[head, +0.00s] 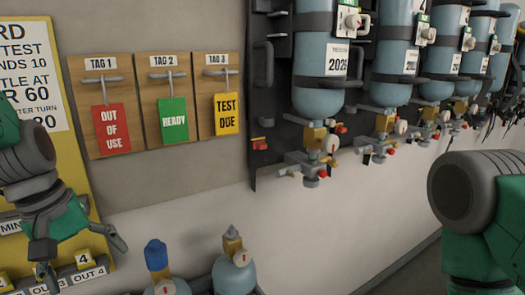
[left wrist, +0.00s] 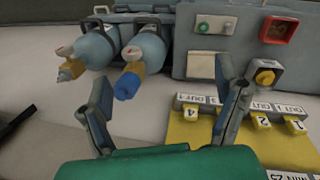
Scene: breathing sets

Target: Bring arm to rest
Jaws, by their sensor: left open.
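My left gripper (head: 80,248) hangs at the left of the head view, in front of the yellow board, with its fingers spread and nothing between them. In the left wrist view its two fingers (left wrist: 165,110) stand apart at either side, and a blue-capped cylinder shows beyond the gap. My right arm (head: 475,215) shows at the right edge of the head view, but its gripper is out of frame. Three tags hang on hooks: a red OUT OF USE tag (head: 111,128), a green READY tag (head: 172,121) and a yellow TEST DUE tag (head: 227,114).
Several blue cylinders (head: 325,60) with valves hang on the wall rack. Two short cylinders (head: 234,272) stand at the bottom. The yellow board (left wrist: 210,140) carries numbered OUT labels. A grey box (left wrist: 235,55) has a green button and a red-framed part. Bare wall (head: 290,220) lies between the arms.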

